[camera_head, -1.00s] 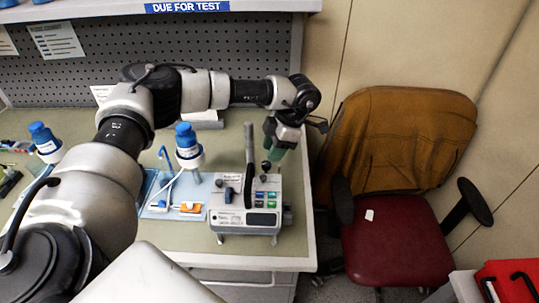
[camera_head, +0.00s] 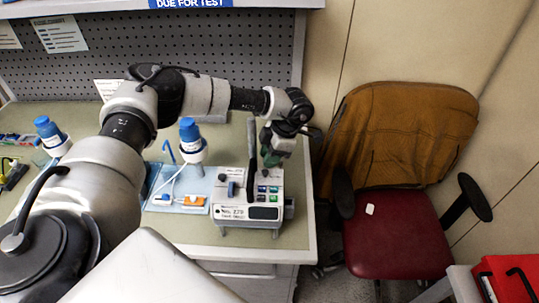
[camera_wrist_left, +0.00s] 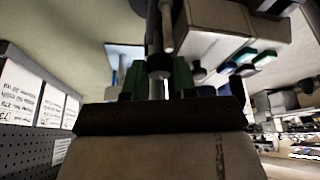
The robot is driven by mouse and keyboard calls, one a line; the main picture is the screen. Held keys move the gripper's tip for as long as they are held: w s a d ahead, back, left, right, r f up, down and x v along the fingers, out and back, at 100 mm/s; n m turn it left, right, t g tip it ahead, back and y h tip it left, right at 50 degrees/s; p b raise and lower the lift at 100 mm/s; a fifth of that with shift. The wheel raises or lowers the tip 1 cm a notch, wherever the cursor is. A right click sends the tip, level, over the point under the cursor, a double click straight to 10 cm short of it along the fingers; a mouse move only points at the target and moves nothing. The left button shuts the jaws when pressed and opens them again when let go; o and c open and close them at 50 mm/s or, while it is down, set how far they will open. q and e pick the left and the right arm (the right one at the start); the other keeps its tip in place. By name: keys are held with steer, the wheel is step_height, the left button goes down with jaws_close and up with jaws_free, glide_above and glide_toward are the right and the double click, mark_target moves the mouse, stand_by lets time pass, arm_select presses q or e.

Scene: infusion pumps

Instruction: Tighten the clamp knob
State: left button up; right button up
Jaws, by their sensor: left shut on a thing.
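The infusion pump (camera_head: 232,212), a pale box with small coloured keys and a dark display, stands near the bench's right front corner. A dark upright pole (camera_head: 251,150) rises at its back. My left gripper (camera_head: 270,158) reaches down from above, just right of the pole at the pump's back. In the left wrist view, its green fingers (camera_wrist_left: 157,82) are on either side of the black clamp knob (camera_wrist_left: 159,66) and shut on it. A rod runs out from the knob. In the head view the gripper largely hides the knob. My right gripper is not in view.
A pegboard (camera_head: 230,60) backs the bench. A red office chair (camera_head: 398,245) with an orange-brown back stands to the right, beyond the bench edge.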

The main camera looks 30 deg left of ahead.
arm_select(q)
steer(key=m+t+b, duration=0.1)
steer(key=m, duration=0.1)
steer(key=shift+f+m, duration=0.1)
steer(key=shift+m, duration=0.3)
steer(key=shift+m+t+y+b, duration=0.5)
steer(key=shift+m+b, duration=0.15)
steer(key=shift+m, duration=0.85)
steer(key=o, duration=0.7)
steer(key=shift+c, duration=0.2)
steer(key=shift+d, duration=0.1)
